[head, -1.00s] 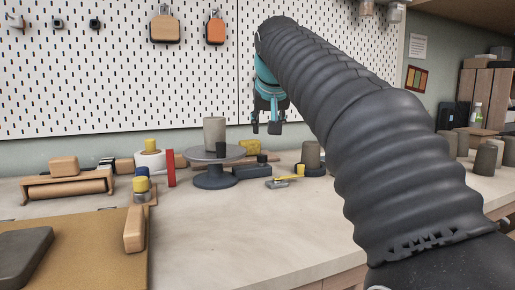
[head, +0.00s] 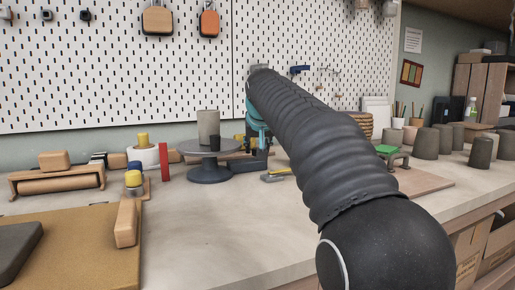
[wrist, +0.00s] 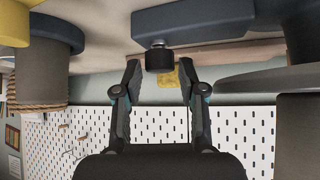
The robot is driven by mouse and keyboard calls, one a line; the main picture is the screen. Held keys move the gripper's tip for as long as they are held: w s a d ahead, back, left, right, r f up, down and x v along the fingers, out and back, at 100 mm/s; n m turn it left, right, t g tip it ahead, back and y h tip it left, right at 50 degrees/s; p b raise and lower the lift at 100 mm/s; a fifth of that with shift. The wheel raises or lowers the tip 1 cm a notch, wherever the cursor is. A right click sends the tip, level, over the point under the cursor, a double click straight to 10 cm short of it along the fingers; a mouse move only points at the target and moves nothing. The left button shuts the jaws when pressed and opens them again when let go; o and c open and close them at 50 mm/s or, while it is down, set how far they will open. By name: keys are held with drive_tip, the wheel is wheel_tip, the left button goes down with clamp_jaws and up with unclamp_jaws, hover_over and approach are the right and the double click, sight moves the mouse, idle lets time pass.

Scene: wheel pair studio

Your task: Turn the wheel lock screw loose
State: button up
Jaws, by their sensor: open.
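The dark grey wheel (head: 208,147) stands on its round foot and carries a grey pot (head: 208,125). In the wrist view, which is upside down, the wheel disc (wrist: 245,79) is at right. A dark blue block (wrist: 200,20) has a black knob, the lock screw (wrist: 159,60), on a short metal shank. My gripper (wrist: 159,73) is open, with one finger on each side of the screw; whether either touches it I cannot tell. In the head view my gripper (head: 253,149) is beside the wheel, and my arm hides part of the area.
A white roll (head: 146,157) and a red upright piece (head: 164,162) stand left. In the wrist view, a dark pot with rope (wrist: 40,80) is at left. The front worktop (head: 215,230) is clear.

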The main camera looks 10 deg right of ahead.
drive_tip(key=shift+w+f, duration=0.2)
drive_tip(key=shift+f, duration=0.05)
clamp_jaws()
drive_tip(key=shift+d, duration=0.1)
drive_tip(key=shift+d+r+n+y+p, duration=0.1)
drive_tip(key=shift+n+y+p, duration=0.6)
drive_tip(key=shift+n, duration=0.1)
drive_tip(key=shift+n+y+p, duration=0.35)
drive_tip(key=shift+n+y, duration=0.35)
drive_tip(key=shift+n, duration=0.3)
